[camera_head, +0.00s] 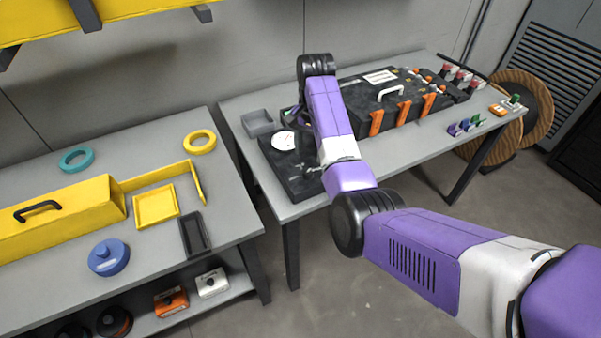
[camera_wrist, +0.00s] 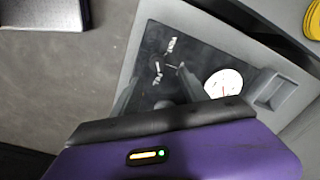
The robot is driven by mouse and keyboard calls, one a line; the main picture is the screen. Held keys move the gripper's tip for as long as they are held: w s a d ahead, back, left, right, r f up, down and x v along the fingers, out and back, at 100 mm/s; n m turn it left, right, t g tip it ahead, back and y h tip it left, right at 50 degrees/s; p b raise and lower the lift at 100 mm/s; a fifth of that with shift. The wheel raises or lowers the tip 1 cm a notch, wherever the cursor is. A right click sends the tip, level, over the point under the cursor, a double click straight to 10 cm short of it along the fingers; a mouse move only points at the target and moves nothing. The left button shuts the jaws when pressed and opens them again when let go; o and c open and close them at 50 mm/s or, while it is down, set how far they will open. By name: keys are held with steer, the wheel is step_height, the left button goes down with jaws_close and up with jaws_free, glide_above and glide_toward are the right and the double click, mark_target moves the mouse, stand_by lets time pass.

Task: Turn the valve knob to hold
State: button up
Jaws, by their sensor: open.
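The valve panel is a black plate (camera_head: 294,176) on the right-hand table, with a round white gauge (camera_head: 284,141). In the wrist view the plate (camera_wrist: 148,40) carries the gauge (camera_wrist: 223,83) and small white markings (camera_wrist: 172,44), too blurred to read. My gripper (camera_wrist: 160,70) is over the plate, left of the gauge. Its two grey fingers are apart, with dark plate and white marks showing between them. The valve knob is dark on dark, and I cannot clearly make it out or tell whether the fingers touch it. In the head view my arm hides this area.
A grey open bin (camera_head: 258,123) stands behind the panel. A black case (camera_head: 372,112) with orange latches is to its right. Small coloured parts (camera_head: 466,126) lie further right. A second table (camera_head: 235,222) with yellow parts stands on the left, across a narrow gap.

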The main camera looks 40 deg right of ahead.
mark_target(308, 171)
steer(key=shift+s+a+f, duration=0.15)
steer(key=shift+s, duration=0.15)
steer(key=shift+w+f+p, duration=0.2)
steer(key=shift+f+p, duration=0.15)
steer(key=shift+f, duration=3.4)
jaws_close()
